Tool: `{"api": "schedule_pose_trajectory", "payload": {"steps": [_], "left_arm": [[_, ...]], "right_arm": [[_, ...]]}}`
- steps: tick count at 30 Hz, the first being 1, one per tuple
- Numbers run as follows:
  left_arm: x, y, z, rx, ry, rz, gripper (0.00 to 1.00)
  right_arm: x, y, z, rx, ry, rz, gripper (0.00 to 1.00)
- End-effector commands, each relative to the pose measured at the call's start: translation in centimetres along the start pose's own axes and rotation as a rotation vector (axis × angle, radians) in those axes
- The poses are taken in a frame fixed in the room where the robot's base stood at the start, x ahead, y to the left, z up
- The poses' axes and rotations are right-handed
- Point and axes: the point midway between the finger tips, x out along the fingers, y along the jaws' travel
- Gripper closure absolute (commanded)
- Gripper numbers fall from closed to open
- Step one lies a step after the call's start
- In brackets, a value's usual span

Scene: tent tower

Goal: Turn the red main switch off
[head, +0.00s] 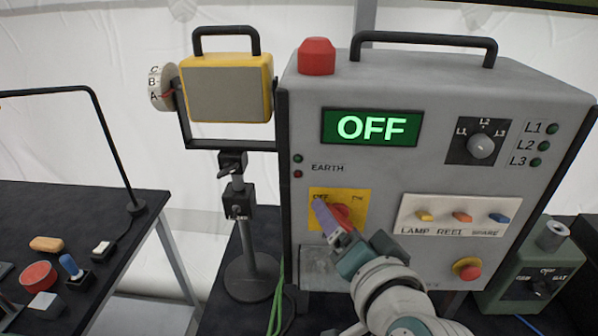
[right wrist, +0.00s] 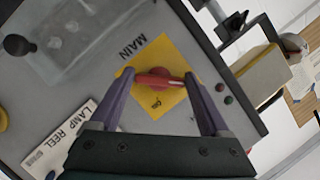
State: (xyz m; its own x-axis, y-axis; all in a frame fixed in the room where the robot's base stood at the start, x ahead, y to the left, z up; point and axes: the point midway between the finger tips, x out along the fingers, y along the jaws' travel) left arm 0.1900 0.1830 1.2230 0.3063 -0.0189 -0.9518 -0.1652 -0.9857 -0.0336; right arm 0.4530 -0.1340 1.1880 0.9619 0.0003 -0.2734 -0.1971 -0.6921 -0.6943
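The red main switch (head: 341,216) is a rotary handle on a yellow plate (head: 360,199) with OFF at its upper left and ON at its upper right. My right gripper (head: 328,218) is at the plate and partly hides the handle. In the right wrist view the red handle (right wrist: 158,81) lies lengthwise between my two purple-grey fingers (right wrist: 159,77). The fingers are wide apart, one by each end; I cannot tell whether they touch it. The handle's pale line points to the OFF side. The display (head: 371,128) reads OFF in green. My left gripper is not in view.
The grey box has a lamp selector knob (head: 481,146), coloured toggles (head: 462,216) and a red button on yellow (head: 467,268). A yellow floodlight (head: 227,88) stands to the left. A dark table (head: 60,215) with small items is at the far left.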

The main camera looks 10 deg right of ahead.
Motion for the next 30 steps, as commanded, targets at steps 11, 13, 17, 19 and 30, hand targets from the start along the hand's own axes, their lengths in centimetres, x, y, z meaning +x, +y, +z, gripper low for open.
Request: {"api": "schedule_pose_trajectory", "payload": {"steps": [11,13,17,19,30], "left_arm": [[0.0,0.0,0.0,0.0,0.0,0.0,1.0],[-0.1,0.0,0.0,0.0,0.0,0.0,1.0],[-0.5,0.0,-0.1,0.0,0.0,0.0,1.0],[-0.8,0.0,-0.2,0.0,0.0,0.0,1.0],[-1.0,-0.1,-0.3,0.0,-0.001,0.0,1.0]], "right_arm": [[0.0,0.0,0.0,0.002,-0.001,0.0,0.0],[-0.2,0.0,0.0,0.003,-0.002,0.001,0.0],[-1.5,0.0,0.0,0.003,-0.003,0.002,0.0],[-2.6,0.0,0.0,0.004,-0.002,0.003,0.0],[-8.7,0.1,0.1,0.002,-0.001,0.001,0.0]]}}
